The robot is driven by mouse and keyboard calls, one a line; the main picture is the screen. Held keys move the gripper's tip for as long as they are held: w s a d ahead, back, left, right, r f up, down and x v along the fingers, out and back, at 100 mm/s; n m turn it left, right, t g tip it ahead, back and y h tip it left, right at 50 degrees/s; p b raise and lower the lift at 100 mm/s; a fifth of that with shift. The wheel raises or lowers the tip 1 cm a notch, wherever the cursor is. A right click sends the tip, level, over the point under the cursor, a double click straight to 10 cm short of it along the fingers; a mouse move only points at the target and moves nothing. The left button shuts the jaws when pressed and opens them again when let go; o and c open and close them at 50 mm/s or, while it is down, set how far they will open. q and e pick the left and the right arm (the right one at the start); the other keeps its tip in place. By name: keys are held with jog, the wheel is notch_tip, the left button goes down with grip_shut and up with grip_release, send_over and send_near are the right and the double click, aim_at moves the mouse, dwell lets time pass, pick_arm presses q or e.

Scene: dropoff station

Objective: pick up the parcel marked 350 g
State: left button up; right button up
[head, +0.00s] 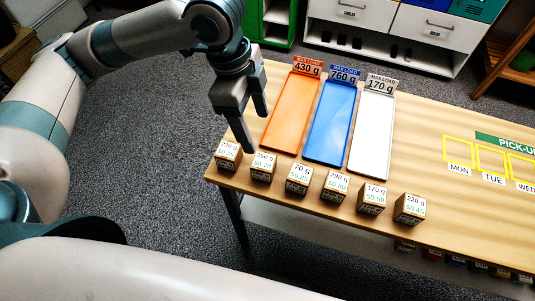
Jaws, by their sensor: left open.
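The parcel marked 350 g (263,167) is a small brown box with a white label. It stands near the table's front left edge, second from the left in a row of similar parcels. My left gripper (252,134) points down above and slightly behind it, apart from it. Its fingers are open and nothing shows between them. My right gripper is not in view.
The 230 g parcel (228,155) stands close on the left, the 70 g parcel (299,179) on the right, with more parcels beyond. Orange (290,112), blue (331,121) and white (371,132) trays lie behind on the wooden table (431,146).

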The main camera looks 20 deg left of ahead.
aim_at(263, 160)
pick_arm(q)
jog(key=shift+w+a+r+y, duration=0.15)
jog(key=shift+a+r+y, duration=0.15)
jog(key=shift+a+r, duration=0.3)
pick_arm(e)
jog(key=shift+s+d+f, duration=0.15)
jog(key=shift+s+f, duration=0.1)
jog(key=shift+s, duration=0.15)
pick_arm(q)
jog(key=shift+f, duration=0.1)
jog(key=f, duration=0.4)
jog(key=d+f+p, duration=0.1)
jog(key=f, duration=0.3)
jog(key=f+p, duration=0.1)
jog(key=f, duration=0.3)
jog(key=shift+d, duration=0.4)
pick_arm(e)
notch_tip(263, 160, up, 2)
pick_arm(q)
jog(key=shift+d+f+p, duration=0.25)
jog(key=shift+f+p, duration=0.15)
jog(key=shift+f, duration=0.25)
jog(key=shift+w+d+f+p, duration=0.15)
jog(key=shift+f+p, duration=0.1)
jog(key=shift+f, duration=0.7)
jog(key=shift+s+d+f+p, duration=0.15)
jog(key=shift+f+p, duration=0.1)
jog(key=shift+f, duration=0.7)
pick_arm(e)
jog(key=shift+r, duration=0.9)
